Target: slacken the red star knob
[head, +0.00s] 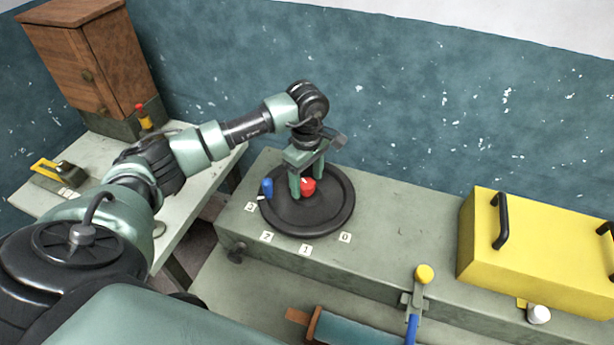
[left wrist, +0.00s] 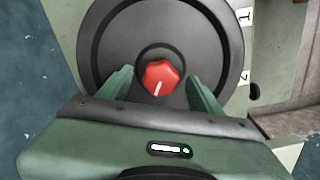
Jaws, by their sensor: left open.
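The red star knob (head: 308,186) stands at the middle of a round dark plate (head: 300,218) on the grey-green bench. In the left wrist view the red star knob (left wrist: 160,77) shows a white pointer line running down from its middle. My left gripper (head: 307,184) points down over the plate, with its fingers open on either side of the knob. In the left wrist view the left gripper (left wrist: 160,82) has a gap between each finger and the knob. My right gripper does not show.
A small blue peg (head: 267,188) stands at the plate's left edge. Number labels 0 to 3 lie around the plate's front. A yellow box (head: 540,250) with black handles sits at the right. A yellow-topped lever (head: 424,275) stands at the bench's front. A wooden cabinet (head: 90,60) is at the back left.

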